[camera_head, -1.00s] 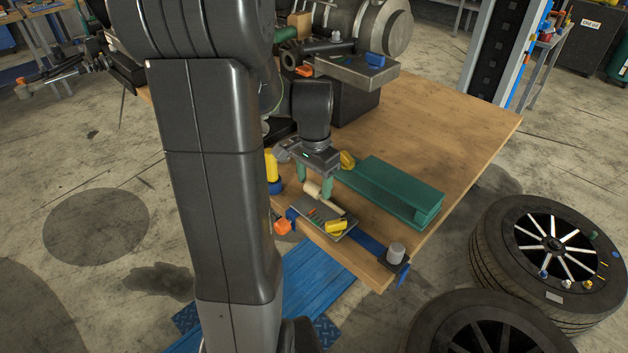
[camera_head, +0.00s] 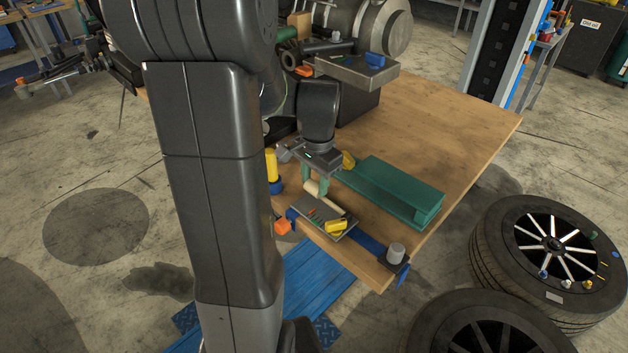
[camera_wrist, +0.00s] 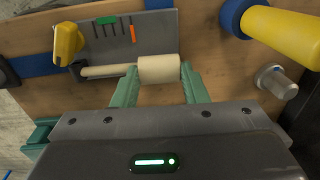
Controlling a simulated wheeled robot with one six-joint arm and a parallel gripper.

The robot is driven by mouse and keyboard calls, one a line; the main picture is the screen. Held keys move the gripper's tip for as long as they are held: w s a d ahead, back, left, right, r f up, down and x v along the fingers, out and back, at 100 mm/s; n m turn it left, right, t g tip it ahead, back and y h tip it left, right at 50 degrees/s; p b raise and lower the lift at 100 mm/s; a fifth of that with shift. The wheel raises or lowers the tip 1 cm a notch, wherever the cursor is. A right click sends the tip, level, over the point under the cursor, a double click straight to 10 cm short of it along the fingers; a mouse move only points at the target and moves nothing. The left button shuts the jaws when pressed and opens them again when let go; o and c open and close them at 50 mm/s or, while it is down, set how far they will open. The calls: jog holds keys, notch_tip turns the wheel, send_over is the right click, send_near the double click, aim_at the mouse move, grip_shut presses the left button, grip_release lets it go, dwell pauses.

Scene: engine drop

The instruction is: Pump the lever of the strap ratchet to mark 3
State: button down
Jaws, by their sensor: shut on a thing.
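The strap ratchet has a grey plate (camera_head: 312,221) near the table's front corner, with a yellow part (camera_head: 337,226) at its right end. In the wrist view, the plate (camera_wrist: 157,40) carries several dark mark lines, one orange mark (camera_wrist: 133,34) and a green piece (camera_wrist: 106,20). The cream lever (camera_wrist: 108,71) lies along the plate's edge and ends in a thick roller grip (camera_wrist: 159,69). My gripper (camera_wrist: 161,76) has its green fingers shut on this grip, one on each side. A blue strap (camera_head: 368,242) runs from the plate. Mark numbers are not readable.
A green channel-shaped block (camera_head: 395,190) lies right of my gripper. A yellow-and-blue cylinder (camera_wrist: 280,32) and a grey peg (camera_wrist: 276,82) stand close by. An orange block (camera_head: 284,227) is at the table edge. The table's right side is bare.

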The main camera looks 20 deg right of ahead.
jog(key=shift+s+d+r+t+y, duration=0.15)
jog(key=shift+s+r+t+y, duration=0.1)
jog(key=shift+r+t, duration=0.25)
jog(key=shift+s+d+r+t+y, duration=0.15)
jog(key=shift+s+r+t, duration=0.1)
jog(key=shift+r+t, duration=0.25)
jog(key=shift+s+d+r+t+y+b, duration=0.25)
jog(key=shift+s+r+t+b, duration=0.25)
jog(key=shift+t+b, duration=0.25)
jog(key=shift+s+d+r+t+y+b, duration=0.25)
jog(key=shift+s+r+t+y+b, duration=0.2)
jog(key=shift+s+t+b, duration=0.4)
jog(key=shift+s+d+r+t+y+b, duration=0.25)
jog(key=shift+s+r+t+b, duration=0.35)
jog(key=shift+t, duration=0.3)
jog(key=shift+s+d+r+t+y+b, duration=0.2)
jog(key=shift+s+r+t+y+b, duration=0.35)
jog(key=shift+t+b, duration=0.3)
jog(key=shift+f, duration=0.1)
jog(key=c, duration=0.8)
grip_release()
jog(key=shift+c, duration=0.2)
jog(key=shift+s, duration=0.1)
